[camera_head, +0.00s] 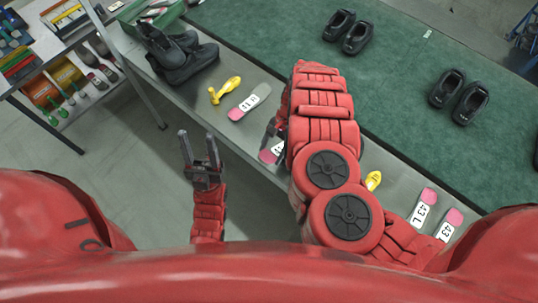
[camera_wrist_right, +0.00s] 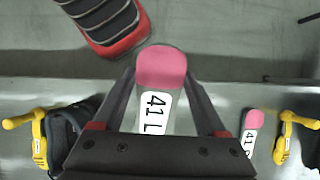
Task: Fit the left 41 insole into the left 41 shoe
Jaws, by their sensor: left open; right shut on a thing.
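The insole marked 41 L (camera_wrist_right: 155,112) has a pink end and a white label. It is between the fingers of my right gripper (camera_wrist_right: 160,90), which is shut on it. My left gripper (camera_head: 198,147) is open and empty over the floor. A dark shoe (camera_wrist_right: 64,132) shows at the left of the wrist view. A dark pair of shoes (camera_head: 183,62) stands at the bench's left end. I see no size on them.
Another pink-ended insole (camera_head: 250,100) lies on the grey bench beside a yellow tool (camera_head: 225,91). A second yellow tool (camera_head: 373,180) and two insoles marked 43 (camera_head: 421,213) lie further right. The green surface (camera_head: 400,60) behind carries two more pairs of shoes.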

